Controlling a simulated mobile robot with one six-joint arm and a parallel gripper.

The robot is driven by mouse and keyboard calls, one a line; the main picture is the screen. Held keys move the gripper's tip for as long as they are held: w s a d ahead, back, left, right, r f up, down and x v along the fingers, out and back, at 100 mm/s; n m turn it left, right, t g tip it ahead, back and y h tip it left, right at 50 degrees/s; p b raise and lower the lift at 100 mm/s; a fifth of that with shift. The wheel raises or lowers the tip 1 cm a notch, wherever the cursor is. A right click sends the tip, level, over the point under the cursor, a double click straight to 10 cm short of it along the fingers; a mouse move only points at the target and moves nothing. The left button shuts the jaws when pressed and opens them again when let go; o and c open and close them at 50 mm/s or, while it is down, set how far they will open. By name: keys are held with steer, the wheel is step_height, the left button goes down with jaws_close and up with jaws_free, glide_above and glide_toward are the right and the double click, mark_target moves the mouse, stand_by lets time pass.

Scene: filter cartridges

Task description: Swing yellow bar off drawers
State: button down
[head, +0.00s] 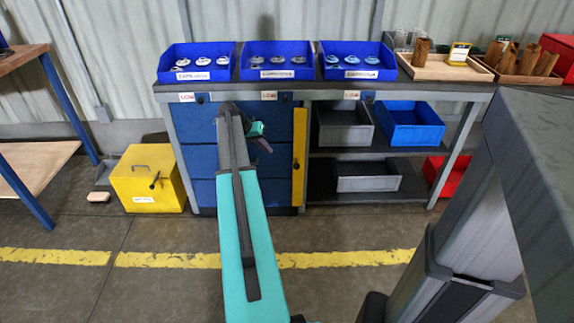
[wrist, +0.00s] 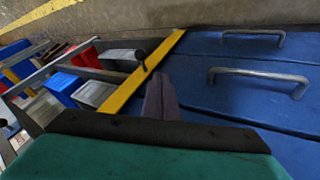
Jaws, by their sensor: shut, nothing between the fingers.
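The yellow bar (head: 299,165) stands upright along the right edge of the blue drawers (head: 196,160). In the wrist view the bar (wrist: 120,95) runs slantwise beside the drawer fronts (wrist: 215,95), with a dark knob or handle (wrist: 141,56) sticking out from it. I cannot tell whether the bar overlaps the drawers' edge. My gripper (head: 268,147) is in front of the drawers, a little left of the bar. In the wrist view its fingers (wrist: 160,95) are shut and empty, close to the bar; contact cannot be told. My arm hides part of the drawers.
Blue bins with pale cartridges (head: 279,61) stand on the workbench (head: 420,90). Open shelves right of the bar hold grey bins (head: 367,178) and a blue bin (head: 411,125). A yellow box (head: 147,180) sits on the floor at left. The floor before the shelves is clear.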

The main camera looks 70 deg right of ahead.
steer(key=s+d+f+b, duration=0.2)
steer(key=s+d+f, duration=0.3)
steer(key=s+f, duration=0.2)
steer(key=shift+s+f+b, duration=0.25)
steer(key=shift+f+b, duration=0.15)
steer(key=shift+f, duration=0.65)
steer(key=shift+a, duration=0.15)
steer(key=shift+w, duration=0.1)
steer(key=shift+a, duration=0.1)
